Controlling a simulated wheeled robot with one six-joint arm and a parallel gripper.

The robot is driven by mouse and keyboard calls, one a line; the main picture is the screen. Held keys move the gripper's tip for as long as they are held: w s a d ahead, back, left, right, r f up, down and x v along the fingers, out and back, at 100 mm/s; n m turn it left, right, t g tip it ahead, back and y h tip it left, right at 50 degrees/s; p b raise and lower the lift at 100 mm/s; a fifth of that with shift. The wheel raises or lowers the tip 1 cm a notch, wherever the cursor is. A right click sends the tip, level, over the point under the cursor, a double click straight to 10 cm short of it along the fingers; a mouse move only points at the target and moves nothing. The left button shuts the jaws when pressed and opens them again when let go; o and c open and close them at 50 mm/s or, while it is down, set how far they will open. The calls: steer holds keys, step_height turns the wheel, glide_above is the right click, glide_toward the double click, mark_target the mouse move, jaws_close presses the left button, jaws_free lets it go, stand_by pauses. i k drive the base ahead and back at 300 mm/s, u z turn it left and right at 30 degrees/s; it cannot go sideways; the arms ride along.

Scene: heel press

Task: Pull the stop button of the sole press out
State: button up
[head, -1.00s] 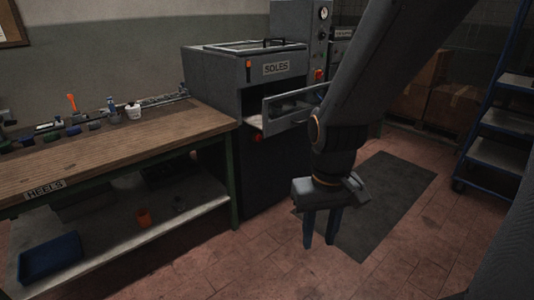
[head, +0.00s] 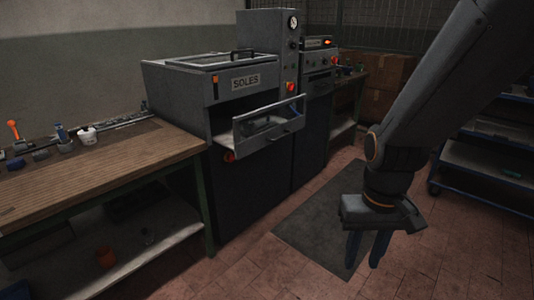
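The sole press (head: 180,88) is a grey machine labelled SOLES in the head view, left of centre. Its drawer (head: 268,127) with a metal-framed front is pulled out. A round red button (head: 229,157) sits low on its front, under the drawer's left end. Another red button (head: 291,87) is on the column at its right. I cannot tell from the picture which one is the stop button or whether either is pressed in. My gripper (head: 363,264) points down over the floor, right of and apart from the press. Its two fingers are spread and empty.
A wooden bench (head: 100,165) with small items stands at the left, against the press. A second machine (head: 318,65) stands behind the column. A dark mat (head: 320,215) lies on the floor before the press. A blue shelf rack (head: 480,165) is at the right.

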mark_target(231, 158)
steer(key=z, duration=0.2)
steer(key=i, duration=1.45)
steer(key=u, duration=0.7)
